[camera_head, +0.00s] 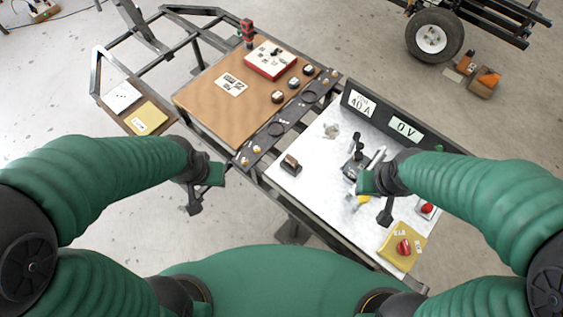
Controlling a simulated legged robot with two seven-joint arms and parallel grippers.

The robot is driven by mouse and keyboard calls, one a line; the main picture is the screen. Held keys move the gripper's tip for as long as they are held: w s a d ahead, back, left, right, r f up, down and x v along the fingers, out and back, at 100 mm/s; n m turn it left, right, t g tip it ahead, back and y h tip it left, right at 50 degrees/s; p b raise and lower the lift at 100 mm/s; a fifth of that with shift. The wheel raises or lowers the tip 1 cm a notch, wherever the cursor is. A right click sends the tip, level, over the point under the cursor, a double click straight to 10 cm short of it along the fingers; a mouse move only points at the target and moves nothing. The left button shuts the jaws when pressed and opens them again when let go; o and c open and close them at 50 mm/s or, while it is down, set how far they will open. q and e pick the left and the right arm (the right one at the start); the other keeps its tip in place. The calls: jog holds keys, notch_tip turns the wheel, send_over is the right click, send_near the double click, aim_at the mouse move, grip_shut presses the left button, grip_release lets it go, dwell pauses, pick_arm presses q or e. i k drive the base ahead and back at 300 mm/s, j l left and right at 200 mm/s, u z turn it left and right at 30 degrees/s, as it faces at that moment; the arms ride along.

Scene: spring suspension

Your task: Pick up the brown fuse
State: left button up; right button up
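A small brown block that looks like the brown fuse (290,164) sits in a dark base on the left part of the white tabletop (310,190). My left gripper (206,192) is left of it, past the table's left edge, apart from it; its fingers are spread and empty. My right gripper (376,198) hangs over the right part of the white tabletop, also spread and empty, and partly hides a grey and black device (356,165) there.
A brown board (205,100) behind left carries a red-and-white box (270,59) and several dark round parts. An upright dark panel (385,118) borders the white table's back. Yellow box with red button (403,246) sits front right. White tabletop around the fuse is mostly clear.

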aim_at(290, 161)
jog(key=i+j, duration=0.15)
jog(key=j, duration=0.2)
jog(key=i+j+z, duration=0.1)
jog(key=j, duration=0.25)
jog(key=i+j, duration=0.2)
jog(key=j, duration=0.15)
jog(key=i+j+z, duration=0.1)
jog(key=j, duration=0.25)
